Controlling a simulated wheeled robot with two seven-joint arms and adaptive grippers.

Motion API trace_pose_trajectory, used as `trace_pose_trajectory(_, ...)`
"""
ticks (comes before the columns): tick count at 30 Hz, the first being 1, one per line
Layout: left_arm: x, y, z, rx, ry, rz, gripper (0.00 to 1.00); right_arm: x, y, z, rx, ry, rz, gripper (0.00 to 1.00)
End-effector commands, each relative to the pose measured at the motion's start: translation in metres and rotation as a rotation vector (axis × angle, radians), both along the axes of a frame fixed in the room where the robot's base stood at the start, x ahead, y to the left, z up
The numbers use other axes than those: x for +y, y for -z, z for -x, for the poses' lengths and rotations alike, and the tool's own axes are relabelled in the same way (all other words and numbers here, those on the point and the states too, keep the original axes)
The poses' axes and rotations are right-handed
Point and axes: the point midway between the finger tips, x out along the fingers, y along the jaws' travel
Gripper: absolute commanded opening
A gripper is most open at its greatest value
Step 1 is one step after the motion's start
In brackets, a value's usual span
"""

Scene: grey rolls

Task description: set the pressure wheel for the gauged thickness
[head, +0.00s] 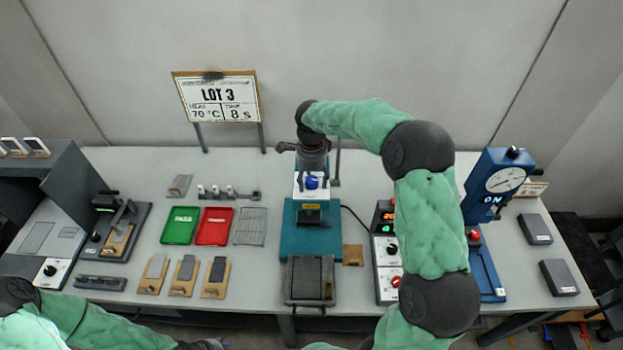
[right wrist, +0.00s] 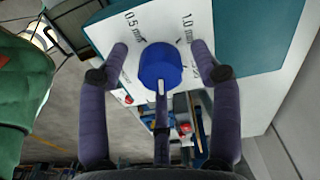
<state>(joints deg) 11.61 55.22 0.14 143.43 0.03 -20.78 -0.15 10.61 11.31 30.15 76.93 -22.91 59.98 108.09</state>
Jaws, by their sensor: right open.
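The pressure wheel is a blue knob (head: 311,182) on the white front plate of the teal press (head: 290,243). In the right wrist view the blue knob (right wrist: 160,68) has a pale pointer and sits on a white plate (right wrist: 215,35) marked 0.5 mm on the left and 1.0 mm on the right. My right gripper (head: 312,178) is at the knob, and in the wrist view my open right gripper (right wrist: 160,55) has one finger on each side of it, with gaps showing. My left arm is at the lower left; its gripper (head: 205,344) is mostly cut off by the frame edge.
A sign reads LOT 3, 70 °C, 8 s (head: 217,98). A blue dial gauge (head: 505,180) stands at right, near a control box (head: 387,250). Green (head: 181,225) and red (head: 214,226) trays lie left of the press. Several pads on wooden blocks (head: 185,275) stand in front.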

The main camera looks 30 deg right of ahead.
Motion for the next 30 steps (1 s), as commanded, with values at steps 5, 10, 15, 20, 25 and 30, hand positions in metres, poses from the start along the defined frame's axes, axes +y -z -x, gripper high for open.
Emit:
trace_pose_trajectory(5, 0.0, 0.0, 0.0, 0.0, 0.0, 0.0, 0.51, 0.0, -0.018, -0.001, -0.005, 0.0, 0.001, 0.64)
trace_pose_trajectory(10, 0.0, 0.0, 0.0, 0.0, 0.0, 0.0, 0.51, -0.001, -0.051, -0.002, -0.006, 0.0, 0.001, 0.64)
trace_pose_trajectory(15, 0.0, 0.0, 0.0, 0.0, 0.0, 0.0, 0.51, 0.0, -0.083, -0.002, -0.005, 0.0, 0.001, 0.64)
trace_pose_trajectory(20, 0.0, 0.0, 0.0, 0.0, 0.0, 0.0, 0.51, 0.0, -0.105, -0.001, -0.002, 0.0, 0.0, 0.64)
trace_pose_trajectory(25, 0.0, 0.0, 0.0, 0.0, 0.0, 0.0, 0.51, 0.0, -0.117, -0.001, 0.0, 0.0, -0.001, 0.64)
trace_pose_trajectory(30, 0.0, 0.0, 0.0, 0.0, 0.0, 0.0, 0.51, 0.0, -0.119, 0.0, 0.001, 0.0, -0.001, 0.64)
